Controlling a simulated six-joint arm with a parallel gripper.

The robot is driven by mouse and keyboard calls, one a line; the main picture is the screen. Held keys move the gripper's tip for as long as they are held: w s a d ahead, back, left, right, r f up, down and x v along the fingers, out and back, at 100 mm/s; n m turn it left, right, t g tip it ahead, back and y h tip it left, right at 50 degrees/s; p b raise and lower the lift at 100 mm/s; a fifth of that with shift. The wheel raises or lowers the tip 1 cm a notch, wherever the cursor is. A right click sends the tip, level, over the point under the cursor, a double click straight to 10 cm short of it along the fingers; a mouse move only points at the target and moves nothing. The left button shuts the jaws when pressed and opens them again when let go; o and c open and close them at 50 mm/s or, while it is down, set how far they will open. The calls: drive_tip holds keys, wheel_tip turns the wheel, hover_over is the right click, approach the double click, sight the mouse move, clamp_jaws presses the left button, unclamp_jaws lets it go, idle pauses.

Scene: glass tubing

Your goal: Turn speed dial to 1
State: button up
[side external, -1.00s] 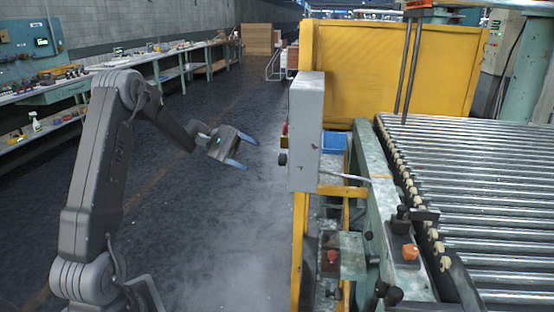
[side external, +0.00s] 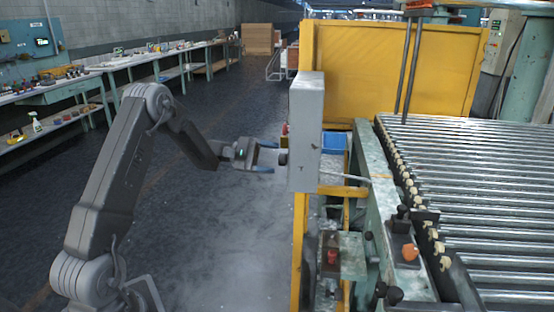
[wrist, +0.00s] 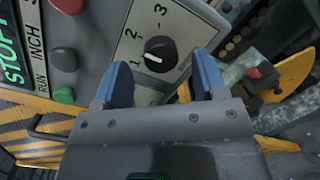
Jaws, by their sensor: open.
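The speed dial (wrist: 161,52) is a black round knob on a pale panel marked 1, 2 and 3. Its white mark sits on the knob's left side in the wrist view, on the side of the 1; its exact alignment is hard to tell. In the side view the dial (side external: 283,158) sticks out from the left face of the grey control box (side external: 306,135). My gripper (side external: 267,158) is open just in front of the dial. In the wrist view my gripper's blue fingertips (wrist: 162,72) lie to either side of the knob, apparently apart from it.
A yellow frame (side external: 300,250) and roller conveyor (side external: 480,190) stand beside the box. The floor to its left is clear.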

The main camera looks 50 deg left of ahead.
drive_tip(key=shift+x, duration=1.15)
drive_tip(key=shift+c, duration=0.5)
drive_tip(key=c, duration=0.8)
drive_tip(key=shift+n, duration=0.4)
drive_tip(key=n+t, duration=0.1)
drive_tip(key=n, duration=1)
drive_tip(key=shift+n, duration=0.3)
